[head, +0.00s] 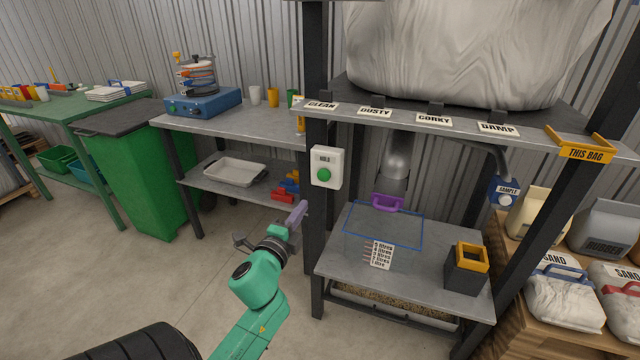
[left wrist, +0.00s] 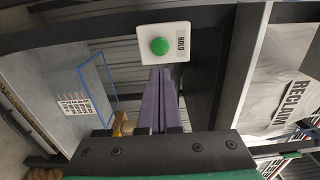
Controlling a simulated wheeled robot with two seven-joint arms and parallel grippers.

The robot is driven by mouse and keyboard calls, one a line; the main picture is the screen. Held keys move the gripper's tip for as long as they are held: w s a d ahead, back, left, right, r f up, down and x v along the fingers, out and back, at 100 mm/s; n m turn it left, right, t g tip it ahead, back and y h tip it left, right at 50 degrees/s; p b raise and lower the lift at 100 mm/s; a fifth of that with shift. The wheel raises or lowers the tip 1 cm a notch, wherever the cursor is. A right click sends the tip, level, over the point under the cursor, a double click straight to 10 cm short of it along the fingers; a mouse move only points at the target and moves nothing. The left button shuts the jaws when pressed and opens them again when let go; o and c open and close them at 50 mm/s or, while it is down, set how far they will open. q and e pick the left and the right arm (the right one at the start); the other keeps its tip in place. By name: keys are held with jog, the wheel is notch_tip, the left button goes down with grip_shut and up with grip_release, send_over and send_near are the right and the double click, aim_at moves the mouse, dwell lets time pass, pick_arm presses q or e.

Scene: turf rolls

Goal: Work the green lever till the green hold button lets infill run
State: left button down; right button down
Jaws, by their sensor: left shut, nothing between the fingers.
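The hold box (head: 326,167), white with a round green button (head: 323,175), is fixed to the dark front post. The button also shows in the left wrist view (left wrist: 159,46). My left gripper (head: 301,208) is shut and empty, its purple fingers pointing up toward the box from below. In the left wrist view the fingertips (left wrist: 160,71) appear just short of the button; contact cannot be told. A purple handle (head: 387,203) sits at the grey spout (head: 397,158). I make out no green lever. My right gripper is not in view.
A clear blue-rimmed bin (head: 424,232) with a litre scale (head: 380,255) stands under the spout. A dark yellow-topped box (head: 467,268) is right of it. A large white bag (head: 470,50) rests above. A green wheelie bin (head: 150,180) stands left; floor between is clear.

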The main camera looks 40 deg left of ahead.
aim_at(323, 177)
pick_arm(q)
jog(key=x, duration=1.2)
jog(key=shift+w+a+f+p, duration=0.1)
jog(key=shift+w+a+p, duration=0.05)
jog(key=shift+w+p, duration=0.2)
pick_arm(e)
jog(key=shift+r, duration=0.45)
